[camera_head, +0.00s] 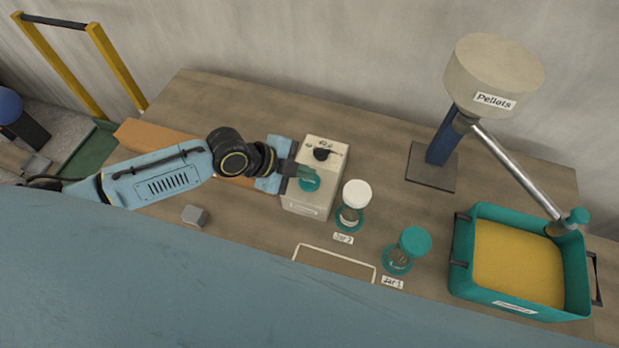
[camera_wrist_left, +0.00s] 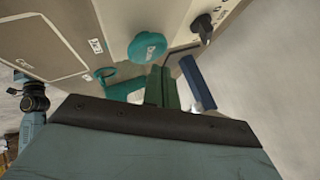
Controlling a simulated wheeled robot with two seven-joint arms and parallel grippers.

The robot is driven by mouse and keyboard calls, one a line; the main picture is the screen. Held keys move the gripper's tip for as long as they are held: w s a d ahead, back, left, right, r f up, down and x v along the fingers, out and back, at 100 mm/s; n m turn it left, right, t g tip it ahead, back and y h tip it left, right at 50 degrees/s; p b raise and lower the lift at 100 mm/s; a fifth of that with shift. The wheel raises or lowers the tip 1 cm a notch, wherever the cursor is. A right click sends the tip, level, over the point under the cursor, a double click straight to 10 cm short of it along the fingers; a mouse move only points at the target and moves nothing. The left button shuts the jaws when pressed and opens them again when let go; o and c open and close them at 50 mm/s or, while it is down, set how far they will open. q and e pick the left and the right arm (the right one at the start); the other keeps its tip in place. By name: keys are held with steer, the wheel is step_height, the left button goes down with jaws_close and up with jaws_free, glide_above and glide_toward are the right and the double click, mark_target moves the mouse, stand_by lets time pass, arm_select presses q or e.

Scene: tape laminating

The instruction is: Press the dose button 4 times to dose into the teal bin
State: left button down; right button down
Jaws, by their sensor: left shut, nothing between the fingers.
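The beige dosing box (camera_head: 304,205) stands on the table. It carries a round teal dose button (camera_head: 309,183), which also shows from close by in the left wrist view (camera_wrist_left: 148,47), and a black knob (camera_head: 321,154). My left gripper (camera_head: 299,171) reaches in from the left. Its fingers are shut, empty and right beside the button; I cannot tell whether they touch it. The teal bin (camera_head: 463,246) stands at the right, holding yellow pellets (camera_head: 515,262). My right gripper is out of view.
A pellet hopper (camera_head: 490,68) on a blue post (camera_head: 444,139) has a metal tube (camera_head: 512,165) down to the bin. A white-lidded jar (camera_head: 354,196) and a teal-lidded jar (camera_head: 411,245) stand between box and bin. A small grey block (camera_head: 194,215) lies at the left.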

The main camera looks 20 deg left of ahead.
mark_target(304, 181)
arm_select(q)
steer(key=shift+f, duration=0.1)
stand_by(0.3)
steer(key=shift+f+b, duration=0.35)
steer(key=shift+f+b, duration=0.4)
steer(key=shift+f, duration=0.15)
stand_by(0.6)
steer(key=shift+r, duration=0.15)
steer(key=shift+r+p, duration=0.8)
steer(key=shift+r, duration=0.05)
step_height(304, 181, up, 5)
steer(key=p, duration=0.4)
